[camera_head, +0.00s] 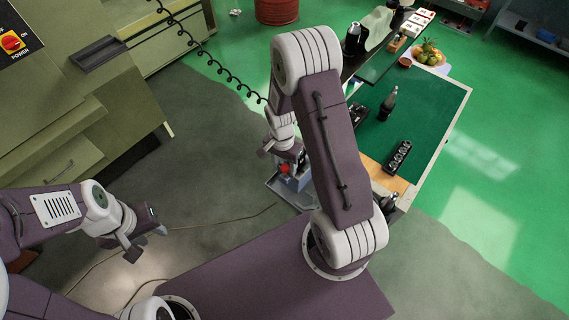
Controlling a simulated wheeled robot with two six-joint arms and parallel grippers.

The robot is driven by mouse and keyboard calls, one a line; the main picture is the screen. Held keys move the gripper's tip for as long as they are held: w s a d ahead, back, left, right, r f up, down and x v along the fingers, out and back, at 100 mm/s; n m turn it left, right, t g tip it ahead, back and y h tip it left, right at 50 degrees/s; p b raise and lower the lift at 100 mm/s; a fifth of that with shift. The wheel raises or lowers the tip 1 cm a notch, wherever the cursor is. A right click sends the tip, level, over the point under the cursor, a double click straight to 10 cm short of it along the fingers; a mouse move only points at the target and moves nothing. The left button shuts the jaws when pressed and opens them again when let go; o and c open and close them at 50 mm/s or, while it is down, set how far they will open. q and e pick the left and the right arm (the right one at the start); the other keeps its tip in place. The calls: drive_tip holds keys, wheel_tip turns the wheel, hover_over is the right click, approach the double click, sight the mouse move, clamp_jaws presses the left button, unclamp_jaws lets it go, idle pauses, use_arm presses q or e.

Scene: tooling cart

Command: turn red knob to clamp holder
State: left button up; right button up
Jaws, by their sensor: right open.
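A small red knob (285,169) shows on a grey clamp fixture (302,182) left of the green-topped cart. My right gripper (283,158) is over the fixture, open, with its fingers pointing down close above the knob. Whether it touches the knob is too small to tell. My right arm hides part of the fixture and the cart's near left side. A separate tool holder cannot be made out. My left gripper (146,242) is open and empty over the grey floor at the left, far from the fixture.
A coiled black cable (228,72) hangs beside a green machine (75,130). Floor between my two grippers is clear apart from a thin cable.

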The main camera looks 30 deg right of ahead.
clamp_jaws()
drive_tip(key=shift+n, duration=0.3)
drive_tip(key=n, duration=0.3)
drive_tip(key=shift+r+n, duration=0.1)
drive_tip(key=shift+n, duration=0.3)
drive_tip(key=n, duration=0.4)
drive_tip(key=shift+n, duration=0.3)
drive_tip(key=n+p, duration=0.1)
drive_tip(key=n, duration=0.3)
drive_tip(key=shift+s+d+r+t, duration=0.1)
drive_tip(key=shift+t, duration=0.3)
drive_tip(key=shift+n+p, duration=1.1)
drive_tip(key=shift+n, duration=1.4)
